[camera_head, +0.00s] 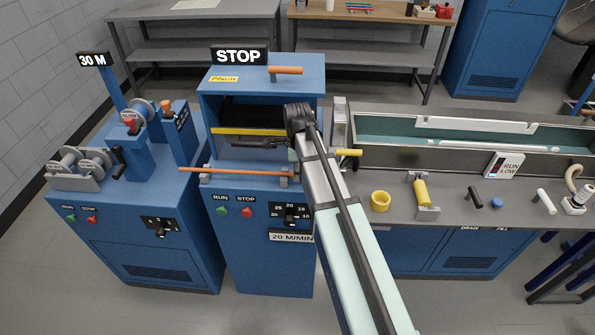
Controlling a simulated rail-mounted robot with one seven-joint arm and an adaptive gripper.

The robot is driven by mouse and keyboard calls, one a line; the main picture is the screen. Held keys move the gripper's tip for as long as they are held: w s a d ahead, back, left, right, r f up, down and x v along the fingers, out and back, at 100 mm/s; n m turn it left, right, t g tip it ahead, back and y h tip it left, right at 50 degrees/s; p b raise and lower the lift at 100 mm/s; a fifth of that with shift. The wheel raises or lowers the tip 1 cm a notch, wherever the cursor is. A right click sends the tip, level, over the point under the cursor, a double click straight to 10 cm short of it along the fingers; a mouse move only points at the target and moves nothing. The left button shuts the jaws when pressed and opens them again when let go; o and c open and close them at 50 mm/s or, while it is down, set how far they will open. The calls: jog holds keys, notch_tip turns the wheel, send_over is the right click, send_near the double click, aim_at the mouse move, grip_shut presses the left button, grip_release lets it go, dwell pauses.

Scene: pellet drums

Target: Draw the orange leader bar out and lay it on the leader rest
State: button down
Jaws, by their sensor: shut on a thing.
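The orange leader bar (235,172) is a long thin rod. It lies crosswise, nearly level, along the front of the blue STOP machine (259,106), and its left end juts past the machine's side. Small grey supports of what looks like the leader rest (205,179) show under the bar near both ends. My arm hides the area right of the bar.
A yellow strip (240,131) crosses the opening. An orange handle (286,70) sits on the machine's top. The 30 M winder (130,195) stands at left.

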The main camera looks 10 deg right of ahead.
jog(key=shift+f, duration=0.2)
jog(key=c, duration=0.8)
grip_release()
